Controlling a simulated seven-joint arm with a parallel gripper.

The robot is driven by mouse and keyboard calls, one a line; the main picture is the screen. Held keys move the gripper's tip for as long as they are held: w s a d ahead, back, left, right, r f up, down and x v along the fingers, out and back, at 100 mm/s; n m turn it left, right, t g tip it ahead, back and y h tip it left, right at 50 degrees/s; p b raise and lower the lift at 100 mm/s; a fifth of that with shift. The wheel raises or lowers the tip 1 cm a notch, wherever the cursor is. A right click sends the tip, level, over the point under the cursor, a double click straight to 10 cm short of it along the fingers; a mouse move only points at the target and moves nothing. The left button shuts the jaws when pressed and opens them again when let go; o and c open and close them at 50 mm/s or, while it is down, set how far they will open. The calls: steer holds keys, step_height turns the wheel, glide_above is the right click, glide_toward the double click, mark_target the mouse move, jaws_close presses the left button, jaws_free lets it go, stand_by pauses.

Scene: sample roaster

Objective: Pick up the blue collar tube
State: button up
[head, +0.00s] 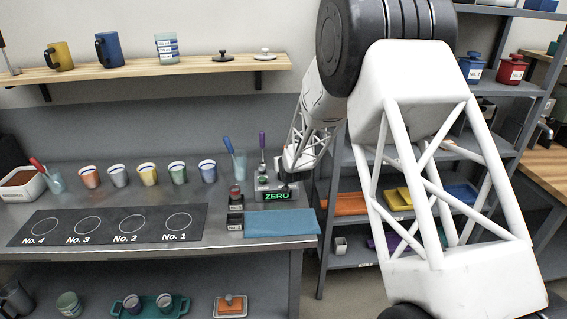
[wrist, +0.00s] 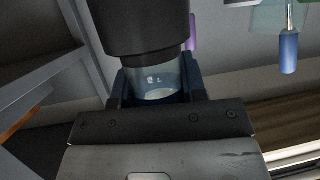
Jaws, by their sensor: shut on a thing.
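My gripper (wrist: 156,88) is shut on a clear tube (wrist: 150,75) with a wide black upper part and a dark blue band low down between the fingers. I take this for the blue collar tube; small white marks show on its clear wall. In the head view my gripper (head: 287,181) is at the right end of the steel counter, just above the scale with the green ZERO display (head: 277,196). The held tube is too small and covered to make out there. I cannot tell whether its base touches anything.
A cup with a blue-handled tool (head: 228,146) and a purple handle (head: 262,140) stand close behind my gripper. Small capped jars (head: 235,196) are at its left, and a blue cloth (head: 280,223) lies in front. Several coloured cups (head: 148,174) line the counter behind the numbered black mat (head: 60,226).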

steer(key=shift+r, duration=0.2)
steer(key=shift+r, duration=4.65)
steer(key=shift+r, duration=0.1)
steer(key=s+d+f+m+h, duration=0.2)
steer(key=s+d+f, duration=0.2)
steer(key=d+f, duration=0.35)
steer(key=s+d+f+m+h, duration=0.2)
steer(key=s+d+f+h, duration=0.15)
steer(key=d+f, duration=0.4)
steer(key=s+f+n+y, duration=0.1)
steer(key=s+f, duration=0.3)
steer(key=f, duration=1.1)
steer(key=s+f+n+y, duration=0.1)
steer(key=s+f, duration=0.3)
steer(key=f, duration=1.1)
steer(key=shift+d+f+y, duration=0.3)
steer(key=shift+d+y, duration=0.1)
steer(key=shift+y, duration=0.45)
